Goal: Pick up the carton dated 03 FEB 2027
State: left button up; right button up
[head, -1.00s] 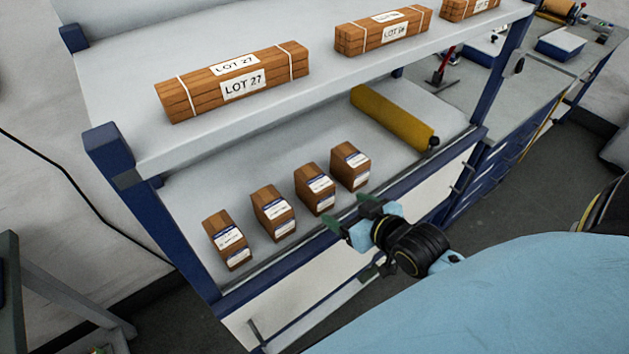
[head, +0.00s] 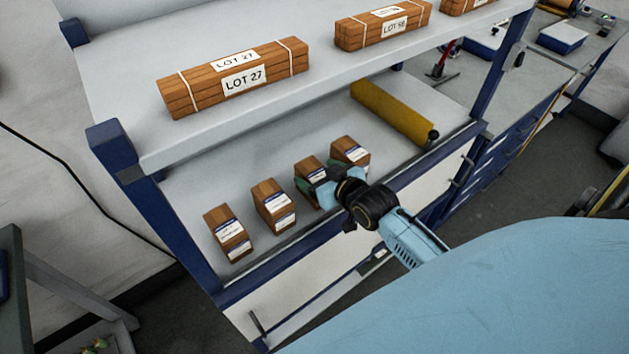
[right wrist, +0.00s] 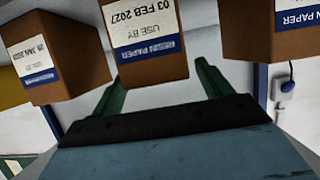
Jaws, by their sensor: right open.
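The carton dated 03 FEB 2027 (right wrist: 148,40) is a brown box with a white and blue label, in the middle of the right wrist view. In the head view it appears to be the third carton from the left (head: 309,166), partly hidden by my gripper. My right gripper (head: 317,181) is open at its front. In the right wrist view the green fingers (right wrist: 160,78) lie toward either side of this carton's edge; whether they touch it I cannot tell. My left gripper is not in view.
A carton with a JAN date (right wrist: 52,60) stands close on one side, and another resin paper carton (right wrist: 284,32) on the other. The leftmost carton (head: 228,232) is farther off. A yellow roll (head: 392,112) lies behind; an upper shelf (head: 320,75) with LOT 27 bundles overhangs.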

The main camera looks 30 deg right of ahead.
jog(key=shift+x, duration=1.05)
jog(key=c, duration=1.3)
